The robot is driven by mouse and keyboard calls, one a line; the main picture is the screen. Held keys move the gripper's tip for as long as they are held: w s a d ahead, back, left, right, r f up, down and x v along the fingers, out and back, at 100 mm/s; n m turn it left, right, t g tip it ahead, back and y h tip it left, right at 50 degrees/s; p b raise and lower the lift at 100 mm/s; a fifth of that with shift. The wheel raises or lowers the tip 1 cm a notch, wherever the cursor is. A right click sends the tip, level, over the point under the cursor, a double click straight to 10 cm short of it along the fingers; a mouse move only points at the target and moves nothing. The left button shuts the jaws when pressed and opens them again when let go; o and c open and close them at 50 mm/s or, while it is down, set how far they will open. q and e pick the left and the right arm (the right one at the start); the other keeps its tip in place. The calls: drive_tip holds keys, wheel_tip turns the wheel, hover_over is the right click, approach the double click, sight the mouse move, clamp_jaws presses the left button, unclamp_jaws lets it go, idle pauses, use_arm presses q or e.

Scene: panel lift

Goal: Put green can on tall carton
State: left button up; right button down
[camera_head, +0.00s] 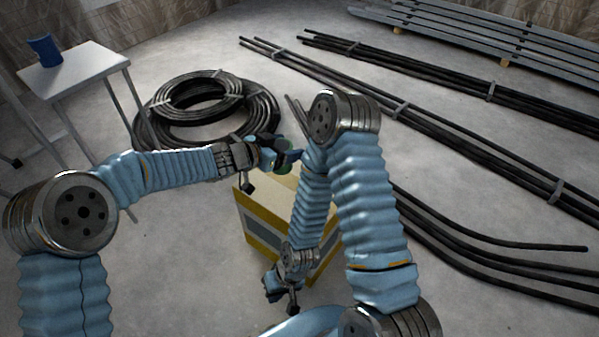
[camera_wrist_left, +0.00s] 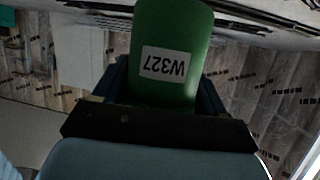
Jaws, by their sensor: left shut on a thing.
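A green can (camera_wrist_left: 172,50) with a white label reading W327 is between the fingers of my left gripper (camera_head: 285,158), which is shut on it. In the head view only a small part of the green can (camera_head: 282,169) shows beside the gripper. A tall carton (camera_head: 262,214), tan with yellow bands, stands on the floor below and to the right of the left gripper, partly hidden by my right arm. I cannot tell whether the can touches the carton. My right gripper (camera_head: 281,290) hangs low in front of the carton, and its jaws are too small and dark to read.
A white table (camera_head: 80,68) at the upper left carries a blue cup-like object (camera_head: 45,51). Coiled black cable (camera_head: 205,105) lies behind the left gripper. Long black pipes (camera_head: 440,130) run along the floor at the right. Grey planks (camera_head: 500,45) lie at the back.

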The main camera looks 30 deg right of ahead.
use_arm(q)
drive_tip(key=d+f, duration=0.1)
drive_tip(key=d+f+b, duration=0.1)
drive_tip(key=f, duration=0.1)
drive_tip(key=d+f, duration=0.2)
drive_tip(key=shift+s+f+b, duration=0.15)
drive_tip(key=shift+s+b, duration=0.05)
drive_tip(key=shift+b, duration=0.15)
wheel_tip(320, 180, down, 3)
drive_tip(key=shift+d+r+b, duration=0.1)
drive_tip(key=shift+b, duration=0.6)
drive_tip(key=shift+f, duration=0.2)
drive_tip(key=shift+f, duration=0.2)
drive_tip(key=o, duration=1.2)
